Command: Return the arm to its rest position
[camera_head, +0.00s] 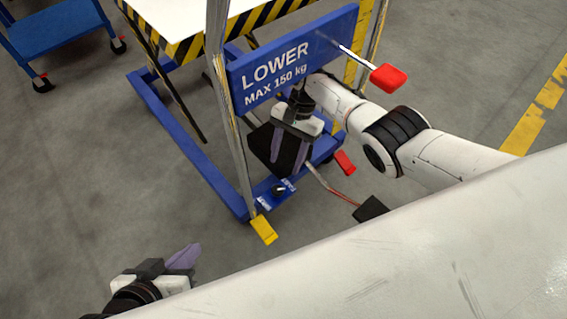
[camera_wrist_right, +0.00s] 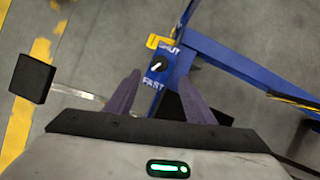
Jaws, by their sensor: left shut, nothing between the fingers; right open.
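My right arm comes in from the right in the head view, across the front of a blue lift cart. Its gripper (camera_head: 289,152) points down below the blue sign, with its purple fingers apart and nothing between them. The right wrist view shows the same open fingers (camera_wrist_right: 160,95), with a black dial (camera_wrist_right: 157,64) on the cart's blue frame beyond them. My left gripper (camera_head: 184,257) is at the lower left of the head view, over bare floor. Its purple fingers are together and hold nothing.
The blue sign (camera_head: 290,58) reads "LOWER MAX 150 kg". A red-ended lever (camera_head: 388,78) juts out beside it. A black pedal (camera_head: 370,209) sticks out low on the cart, also in the wrist view (camera_wrist_right: 32,78). A blue trolley (camera_head: 55,30) stands upper left. Floor at left is clear.

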